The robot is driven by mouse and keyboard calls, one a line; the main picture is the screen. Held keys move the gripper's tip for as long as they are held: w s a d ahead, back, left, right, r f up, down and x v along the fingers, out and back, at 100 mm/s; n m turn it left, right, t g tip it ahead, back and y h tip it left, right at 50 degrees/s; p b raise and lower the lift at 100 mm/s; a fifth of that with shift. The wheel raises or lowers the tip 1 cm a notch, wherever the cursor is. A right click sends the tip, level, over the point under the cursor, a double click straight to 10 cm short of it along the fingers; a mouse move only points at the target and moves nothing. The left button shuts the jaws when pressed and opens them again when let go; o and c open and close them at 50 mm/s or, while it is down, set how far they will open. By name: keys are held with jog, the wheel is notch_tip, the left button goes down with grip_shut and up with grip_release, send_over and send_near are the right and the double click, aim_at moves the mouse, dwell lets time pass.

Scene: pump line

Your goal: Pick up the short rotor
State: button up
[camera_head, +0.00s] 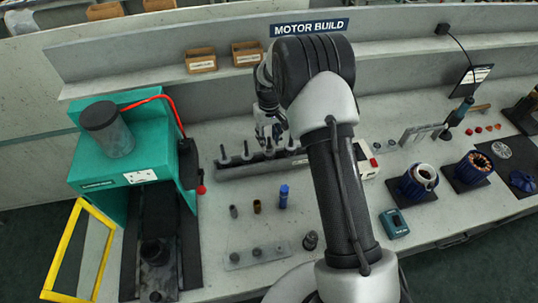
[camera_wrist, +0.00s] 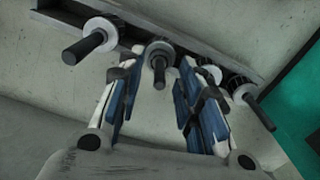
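A grey rack (camera_head: 235,172) on the bench holds several rotors with upright dark shafts, among them a rotor at its left end (camera_head: 224,156). My gripper (camera_head: 268,133) is over the middle of this rack. In the wrist view my gripper (camera_wrist: 157,75) is open. A rotor with a pale round body and dark shaft (camera_wrist: 159,52) shows between and just beyond the fingertips; I cannot tell if they touch it. Another rotor (camera_wrist: 92,38) is to the left, and two more are to the right, one partly hidden by the right finger. Which one is the short rotor is not clear.
A green press (camera_head: 125,160) with a yellow frame stands at the left. Small parts, including a blue one (camera_head: 283,197), stand in front of the rack. Blue motor housings (camera_head: 413,184) sit at the right. A shelf with small boxes (camera_head: 201,61) runs behind.

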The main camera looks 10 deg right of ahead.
jog(key=shift+f, duration=0.35)
jog(key=shift+r, duration=0.1)
grip_shut()
jog(key=shift+w, duration=0.1)
dwell(0.5)
